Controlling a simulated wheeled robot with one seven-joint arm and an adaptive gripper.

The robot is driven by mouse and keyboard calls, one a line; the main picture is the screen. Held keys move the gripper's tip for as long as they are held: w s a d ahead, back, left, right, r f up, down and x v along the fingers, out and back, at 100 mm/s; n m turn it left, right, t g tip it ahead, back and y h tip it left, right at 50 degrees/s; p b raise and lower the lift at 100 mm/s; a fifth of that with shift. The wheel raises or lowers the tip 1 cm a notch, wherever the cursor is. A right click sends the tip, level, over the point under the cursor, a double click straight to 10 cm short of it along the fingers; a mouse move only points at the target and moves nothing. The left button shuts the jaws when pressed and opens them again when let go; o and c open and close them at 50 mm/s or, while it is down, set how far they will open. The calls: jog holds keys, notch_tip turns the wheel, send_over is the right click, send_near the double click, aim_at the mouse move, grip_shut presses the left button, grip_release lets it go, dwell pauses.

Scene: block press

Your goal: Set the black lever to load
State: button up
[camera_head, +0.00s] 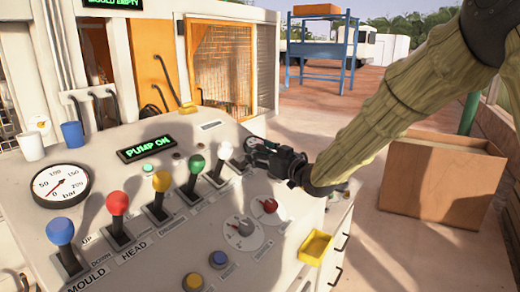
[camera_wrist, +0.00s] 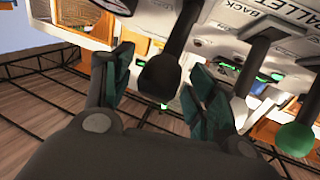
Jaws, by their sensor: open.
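The black lever's knob (camera_wrist: 160,76) sits between my gripper's two fingers in the wrist view, with its dark shaft running up to the panel. My gripper (camera_wrist: 163,92) is open around it; I cannot tell whether a finger touches the knob. In the head view my gripper (camera_head: 254,152) is at the right end of the lever row on the pale control panel (camera_head: 160,235). There the black lever merges with the dark fingers. Its load label is not readable in either view. The wrist view is turned over, with part of a "PALLET" label showing.
The white-knobbed lever (camera_head: 225,150) stands just left of my gripper, then the green (camera_head: 197,163), yellow (camera_head: 162,181), red (camera_head: 118,203) and blue (camera_head: 60,231) ones. A yellow tray (camera_head: 315,246) is at the panel's right edge. A display (camera_head: 146,148) reads "PUMP ON".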

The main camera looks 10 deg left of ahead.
jog(key=shift+w+a, duration=0.15)
jog(key=shift+w, duration=0.05)
grip_shut()
jog(key=shift+r, duration=0.1)
